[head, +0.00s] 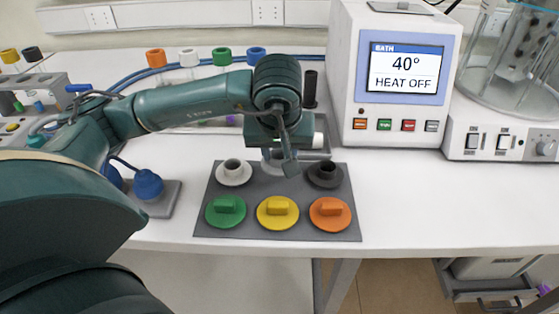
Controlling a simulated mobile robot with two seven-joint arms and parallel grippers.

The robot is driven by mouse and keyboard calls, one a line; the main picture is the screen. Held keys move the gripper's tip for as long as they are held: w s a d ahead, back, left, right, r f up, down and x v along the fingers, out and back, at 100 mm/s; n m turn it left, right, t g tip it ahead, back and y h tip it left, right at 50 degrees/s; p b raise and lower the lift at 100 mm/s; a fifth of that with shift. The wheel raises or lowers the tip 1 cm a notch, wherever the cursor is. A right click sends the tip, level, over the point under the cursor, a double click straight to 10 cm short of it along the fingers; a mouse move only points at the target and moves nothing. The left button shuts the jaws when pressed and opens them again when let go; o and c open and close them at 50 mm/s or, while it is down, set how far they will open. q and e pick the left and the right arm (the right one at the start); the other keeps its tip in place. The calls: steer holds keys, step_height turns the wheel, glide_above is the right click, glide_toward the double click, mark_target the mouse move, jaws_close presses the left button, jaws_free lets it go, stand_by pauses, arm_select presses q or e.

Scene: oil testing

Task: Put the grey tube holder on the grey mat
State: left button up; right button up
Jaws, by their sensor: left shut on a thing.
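The grey mat (206,226) lies on the white bench in front of me. My left gripper (280,165) points down over the mat's back middle edge. It is shut on the grey tube holder (268,156), which is mostly hidden by the fingers. The holder is between the white and the black holders. I cannot tell whether its base touches the mat. My right gripper is not in view.
On the mat are a white holder (233,173), a black holder (325,175), and green (225,211), yellow (277,212) and orange (329,213) handled pieces. The bath unit (395,75) stands behind right. The bench right of the mat is clear.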

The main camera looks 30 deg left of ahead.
arm_select(q)
step_height(320, 180, down, 3)
steer(key=shift+r, duration=0.1)
steer(key=o, duration=1)
